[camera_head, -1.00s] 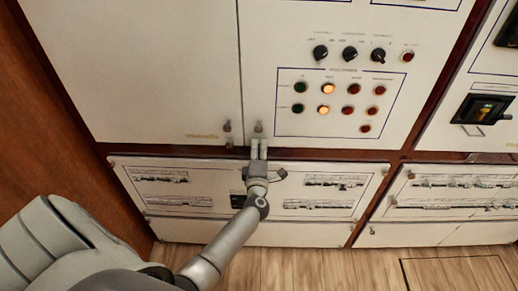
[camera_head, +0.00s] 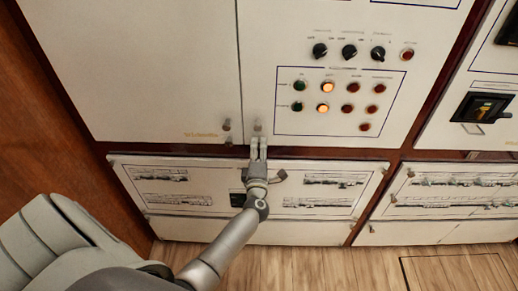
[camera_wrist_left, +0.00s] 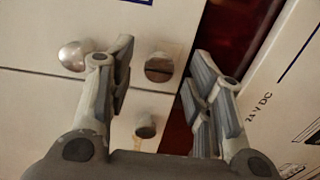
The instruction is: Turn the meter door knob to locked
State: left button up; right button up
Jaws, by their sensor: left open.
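My left gripper (camera_head: 258,143) reaches up from below to the bottom edge of the upper cabinet doors. It is open. In the head view a small knob (camera_head: 258,127) sits just past its fingertips, and another knob (camera_head: 227,125) sits to the left, across the door seam. In the left wrist view the gripper (camera_wrist_left: 160,62) has its fingers spread, with a round dark knob (camera_wrist_left: 159,68) in the gap between them. A shinier knob (camera_wrist_left: 73,55) is left of the left finger. I cannot tell which knob is the meter door's, nor its setting. My right gripper is not in view.
A panel with dials, lit lamps and buttons (camera_head: 340,108) is above right of the gripper. A lower panel (camera_head: 170,190) with printed rows lies behind my left arm. A third small knob (camera_wrist_left: 145,130) shows lower in the wrist view. Wooden floor (camera_head: 330,270) is clear.

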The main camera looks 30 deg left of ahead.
pick_arm(q)
jog(key=v, duration=1.1)
jog(key=shift+d+f, duration=0.1)
jog(key=shift+f, duration=0.05)
jog(key=s+d+f+m+g+h+b, duration=0.1)
jog(key=s+d+f+m+h, duration=0.3)
jog(key=f, duration=0.6)
jog(key=s+d+f+m+g+h+b, duration=0.1)
jog(key=s+d+f+m+g+h, duration=0.2)
jog(key=f+m, duration=0.55)
jog(key=s+d+f+m+h+b, duration=0.2)
jog(key=s+d+f+m, duration=0.15)
jog(key=f, duration=0.75)
jog(key=s+d+f+m+g+h+b, duration=0.1)
jog(key=s+f+m+g, duration=0.45)
jog(key=s+f, duration=0.8)
jog(key=s+a+f+m+g, duration=0.2)
jog(key=s+f, duration=0.1)
jog(key=s, duration=0.6)
jog(key=s+a+f+m+g+b, duration=0.1)
jog(key=s+a+f+m+g, duration=0.1)
jog(key=s, duration=0.7)
notch_tip(320, 180, down, 2)
jog(key=shift+a+f+m+g+y, duration=0.1)
jog(key=shift+a+m+g+y, duration=0.1)
jog(key=shift+m+g+y, duration=0.3)
